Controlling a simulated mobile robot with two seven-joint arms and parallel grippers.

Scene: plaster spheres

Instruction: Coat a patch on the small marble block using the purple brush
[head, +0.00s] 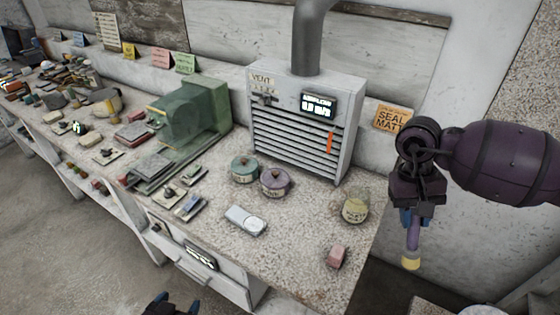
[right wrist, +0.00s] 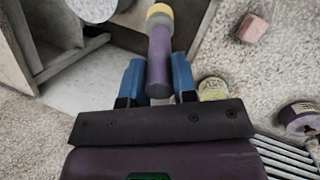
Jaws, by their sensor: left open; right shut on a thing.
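My right gripper (head: 411,216) is shut on the purple brush (head: 413,235). The brush points downward with its pale yellow head lowest, in the air off the bench's right end. In the right wrist view the purple brush (right wrist: 160,55) sits between the blue fingertips of the right gripper (right wrist: 155,80). A small pinkish block (head: 337,257) lies near the bench's front right corner; it also shows in the right wrist view (right wrist: 251,28). I cannot tell for certain whether it is the marble block. My left gripper (head: 173,306) is open and empty at the bottom edge, partly cut off.
A jar with yellowish contents (head: 355,208) stands by the bench's right edge. A green lidded pot (head: 244,170) and a purple lidded pot (head: 274,181) stand before the vent box (head: 306,125). A pale flat device (head: 246,220) lies in front. A round-topped stand (head: 428,307) is bottom right.

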